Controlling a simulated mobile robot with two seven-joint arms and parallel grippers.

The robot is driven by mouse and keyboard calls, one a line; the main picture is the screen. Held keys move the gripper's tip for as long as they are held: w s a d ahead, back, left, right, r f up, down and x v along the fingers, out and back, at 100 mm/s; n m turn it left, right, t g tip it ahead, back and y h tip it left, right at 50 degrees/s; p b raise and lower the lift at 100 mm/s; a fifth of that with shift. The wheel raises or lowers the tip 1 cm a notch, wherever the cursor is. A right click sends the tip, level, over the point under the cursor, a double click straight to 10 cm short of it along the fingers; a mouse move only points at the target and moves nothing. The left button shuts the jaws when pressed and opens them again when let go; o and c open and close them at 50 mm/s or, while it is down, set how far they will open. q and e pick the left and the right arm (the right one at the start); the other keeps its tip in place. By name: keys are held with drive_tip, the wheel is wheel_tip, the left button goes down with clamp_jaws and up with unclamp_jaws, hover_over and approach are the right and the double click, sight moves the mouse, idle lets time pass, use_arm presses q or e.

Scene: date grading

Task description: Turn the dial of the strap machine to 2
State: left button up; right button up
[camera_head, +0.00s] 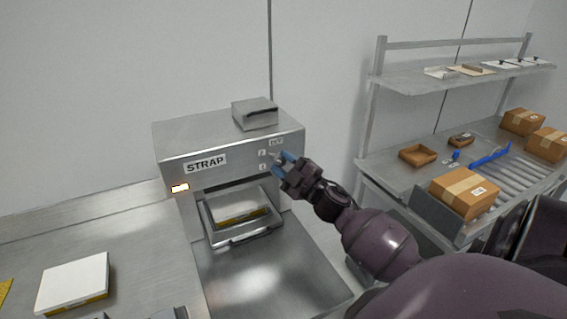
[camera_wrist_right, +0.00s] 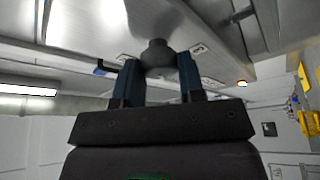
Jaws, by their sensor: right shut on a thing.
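The strap machine (camera_head: 175,150) is a grey metal box with a STRAP label, left of centre in the head view. My right gripper (camera_head: 282,163) is at the right end of its front face, with its blue fingers against the panel. In the right wrist view my gripper (camera_wrist_right: 158,75) is shut on the dark, rounded dial (camera_wrist_right: 157,53), which sits between the two fingers. In the head view the dial is largely hidden by the fingers, and I cannot read its setting. Small white labels (camera_head: 263,160) show beside it. My left gripper is not in view.
A tray (camera_head: 238,238) with a yellow-edged pack is in the machine's opening. A small grey box (camera_head: 254,113) is on top. A white box (camera_head: 72,283) lies on the left bench. Cartons (camera_head: 465,190) and a roller bench stand at right, under a shelf (camera_head: 460,78).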

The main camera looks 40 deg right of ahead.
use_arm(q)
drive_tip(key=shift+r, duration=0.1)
use_arm(e)
drive_tip(key=shift+n, duration=0.7)
drive_tip(key=o, duration=0.9)
drive_tip(key=shift+s+f, duration=0.2)
drive_tip(key=shift+s, duration=0.45)
use_arm(q)
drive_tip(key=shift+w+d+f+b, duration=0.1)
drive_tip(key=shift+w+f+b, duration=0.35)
drive_tip(key=shift+b, duration=0.65)
use_arm(e)
drive_tip(key=v, duration=0.9)
drive_tip(key=shift+s+r, duration=0.2)
drive_tip(key=shift+s, duration=0.05)
drive_tip(key=shift+s+d, duration=0.1)
